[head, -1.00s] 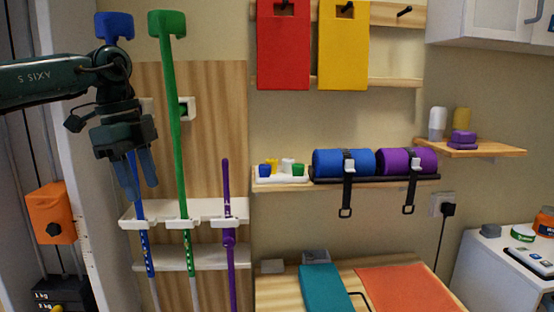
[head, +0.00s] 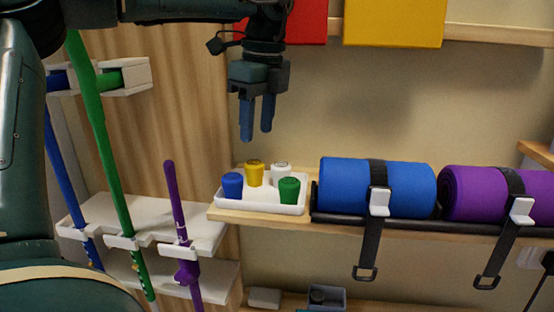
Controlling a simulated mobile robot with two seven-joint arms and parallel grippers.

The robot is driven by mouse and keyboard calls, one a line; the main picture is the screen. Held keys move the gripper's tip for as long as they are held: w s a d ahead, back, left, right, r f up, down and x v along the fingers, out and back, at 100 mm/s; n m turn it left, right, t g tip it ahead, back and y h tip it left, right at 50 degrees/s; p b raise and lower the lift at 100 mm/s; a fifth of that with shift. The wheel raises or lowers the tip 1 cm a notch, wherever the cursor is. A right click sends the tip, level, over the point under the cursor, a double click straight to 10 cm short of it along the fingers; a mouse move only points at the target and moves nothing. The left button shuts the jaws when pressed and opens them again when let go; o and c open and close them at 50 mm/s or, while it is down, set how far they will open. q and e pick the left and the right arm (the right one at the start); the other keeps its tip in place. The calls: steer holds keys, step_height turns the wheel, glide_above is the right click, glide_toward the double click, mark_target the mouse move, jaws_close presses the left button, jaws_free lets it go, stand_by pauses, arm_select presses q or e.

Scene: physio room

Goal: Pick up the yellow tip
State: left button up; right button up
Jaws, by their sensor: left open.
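The yellow tip (head: 255,172) stands in a small white tray (head: 262,207) on a wooden shelf, at the back left of the tray. A blue tip (head: 232,185) is in front of it to the left, a white tip (head: 281,174) is to its right, and a green tip (head: 289,190) is at the front right. My left gripper (head: 257,138) points down above the tray, with its two fingers apart and nothing between them. The fingertips appear above the yellow tip in the picture and do not touch it. My right gripper is not in view.
A blue roll (head: 376,187) and a purple roll (head: 490,194) lie strapped on a black rack right of the tray. Blue, green and purple sticks (head: 175,205) stand in a white holder at the left. Red and yellow panels (head: 394,22) hang above.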

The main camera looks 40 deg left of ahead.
mark_target(254, 162)
arm_select(q)
steer(key=shift+f, duration=0.25)
steer(key=f, duration=0.2)
steer(key=f+p, duration=0.1)
steer(key=f, duration=0.1)
steer(key=s+f, duration=0.1)
steer(key=f, duration=0.1)
steer(key=shift+a+f+p, duration=0.1)
steer(key=shift+p, duration=0.2)
steer(key=shift+w+f, duration=0.1)
steer(key=shift+f, duration=0.15)
steer(key=shift+c, duration=0.8)
steer(key=c, duration=0.6)
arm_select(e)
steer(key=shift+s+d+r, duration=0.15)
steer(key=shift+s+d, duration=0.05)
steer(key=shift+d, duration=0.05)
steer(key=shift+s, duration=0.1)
